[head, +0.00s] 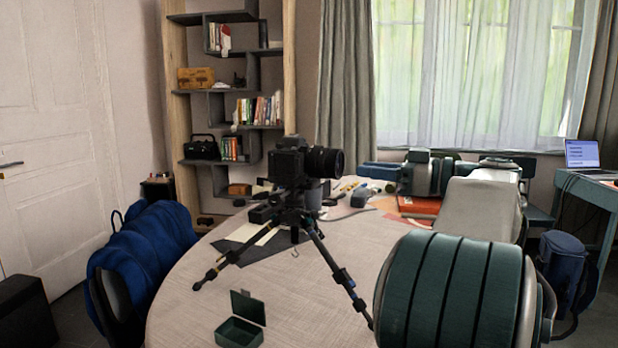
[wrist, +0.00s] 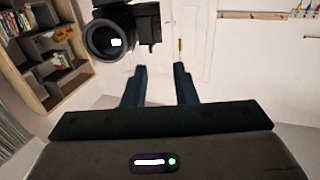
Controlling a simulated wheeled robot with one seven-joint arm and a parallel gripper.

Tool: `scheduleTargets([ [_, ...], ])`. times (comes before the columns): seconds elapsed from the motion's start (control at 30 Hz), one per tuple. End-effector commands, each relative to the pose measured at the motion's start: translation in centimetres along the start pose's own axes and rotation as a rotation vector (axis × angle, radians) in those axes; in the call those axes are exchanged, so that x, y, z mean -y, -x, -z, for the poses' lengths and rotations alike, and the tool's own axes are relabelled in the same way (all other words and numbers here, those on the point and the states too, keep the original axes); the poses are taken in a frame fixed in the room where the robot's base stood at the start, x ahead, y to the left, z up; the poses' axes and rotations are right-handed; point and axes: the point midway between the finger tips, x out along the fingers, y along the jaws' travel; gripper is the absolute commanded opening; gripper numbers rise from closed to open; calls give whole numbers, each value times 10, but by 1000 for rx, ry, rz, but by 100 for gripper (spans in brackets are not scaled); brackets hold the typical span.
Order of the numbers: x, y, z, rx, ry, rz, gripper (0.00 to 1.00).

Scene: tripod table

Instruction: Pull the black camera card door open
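The black camera (head: 288,167) sits on a tripod (head: 296,212) that stands on the round table (head: 190,300). Its lens (head: 325,162) points right in the head view. In the wrist view the camera (wrist: 124,34) is at the top, a little left of centre, with its lens facing my gripper. I cannot make out the card door in either view. My gripper (wrist: 160,68) is open and empty, its two dark blue fingers apart below and to the right of the lens. In the head view my gripper (head: 366,172) is to the right of the lens, clear of it.
A small open green box (head: 240,331) lies at the table's front. Papers and small items lie behind the tripod. A blue padded chair or bag (head: 145,250) is at the left. A shelf (head: 215,90) stands behind, and a laptop (head: 582,153) is on a desk at right.

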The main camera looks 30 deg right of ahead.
Motion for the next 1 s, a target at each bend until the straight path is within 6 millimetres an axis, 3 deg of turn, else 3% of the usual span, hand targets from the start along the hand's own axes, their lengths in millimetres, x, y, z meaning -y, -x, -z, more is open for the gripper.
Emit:
scheduleTargets([
  [0.6, 2, -114, -1, 1, -2, 5, 25],
  [0.8, 1, -132, 0, 1, -2, 2, 25],
  [1.0, 1, -135, 0, 1, -2, 2, 25],
])
